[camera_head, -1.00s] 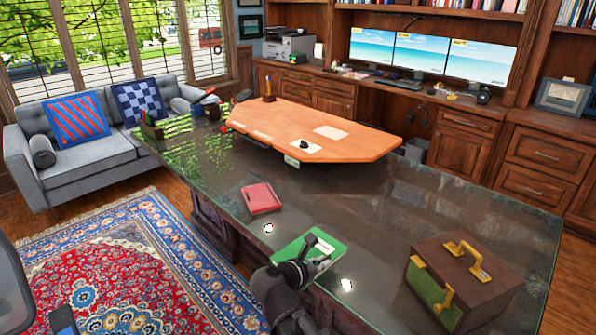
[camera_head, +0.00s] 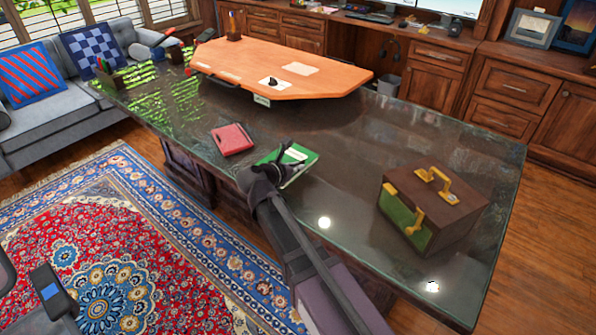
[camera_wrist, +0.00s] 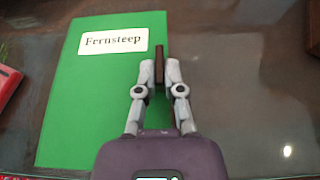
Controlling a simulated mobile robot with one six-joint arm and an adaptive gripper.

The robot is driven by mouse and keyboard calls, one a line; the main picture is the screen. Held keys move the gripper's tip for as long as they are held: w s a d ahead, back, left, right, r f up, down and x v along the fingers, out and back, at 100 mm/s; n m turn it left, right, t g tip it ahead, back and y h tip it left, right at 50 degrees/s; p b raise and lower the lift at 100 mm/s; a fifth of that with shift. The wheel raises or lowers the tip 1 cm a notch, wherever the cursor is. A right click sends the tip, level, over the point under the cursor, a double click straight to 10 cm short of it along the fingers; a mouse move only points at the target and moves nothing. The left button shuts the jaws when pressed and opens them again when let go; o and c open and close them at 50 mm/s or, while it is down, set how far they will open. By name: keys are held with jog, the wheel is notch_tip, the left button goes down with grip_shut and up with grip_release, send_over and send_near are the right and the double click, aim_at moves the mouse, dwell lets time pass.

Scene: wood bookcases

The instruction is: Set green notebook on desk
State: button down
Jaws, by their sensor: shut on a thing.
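The green notebook (camera_head: 297,160) has a white label reading "Fernsteep" and appears flat, over the near long edge of the dark glossy desk (camera_head: 340,190). In the wrist view the notebook (camera_wrist: 85,105) fills the left half. My gripper (camera_head: 268,170) is at the notebook's near side. In the wrist view my gripper (camera_wrist: 159,75) is shut at the notebook's right edge, with a thin brown strip between the fingertips. I take it to be shut on the notebook. Whether the notebook touches the desk top or hovers just above it, I cannot tell.
A red notebook (camera_head: 232,139) lies left of the green one. A brown and green case (camera_head: 432,207) with yellow handles stands to the right. An orange board (camera_head: 290,75) covers the far part of the desk. Bare desk top lies between the green notebook and the case.

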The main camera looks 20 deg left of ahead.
aim_at(304, 158)
jog(key=shift+w+a+f, duration=0.1)
jog(key=shift+w+a, duration=0.1)
jog(key=shift+w, duration=0.55)
jog(key=shift+w+a+f, duration=0.1)
jog(key=shift+w+a, duration=0.1)
jog(key=shift+w, duration=0.55)
jog(key=shift+r, duration=0.1)
jog(key=shift+f+b, duration=1.8)
jog(key=shift+b, duration=0.05)
jog(key=shift+f, duration=0.15)
jog(key=c, duration=0.8)
grip_release()
jog(key=shift+o, duration=0.2)
